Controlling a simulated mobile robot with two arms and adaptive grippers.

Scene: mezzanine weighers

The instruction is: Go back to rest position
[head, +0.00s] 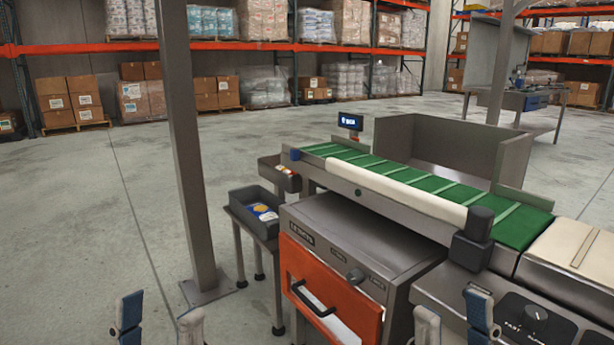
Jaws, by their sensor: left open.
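My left gripper (160,318) is at the bottom left edge of the head view. Its two fingertips stand apart with bare floor between them, so it is open and empty. My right gripper (454,316) is at the bottom right edge, in front of the weigher machine. Its two fingertips also stand apart and nothing shows between them. The rest of both grippers and both arms is cut off below the picture.
A green belt conveyor (430,184) runs across the right side above a steel cabinet with an orange drawer front (325,298). A dark bin (247,200) with packets stands on a small stand. A steel post (183,150) rises left. Floor is clear at left.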

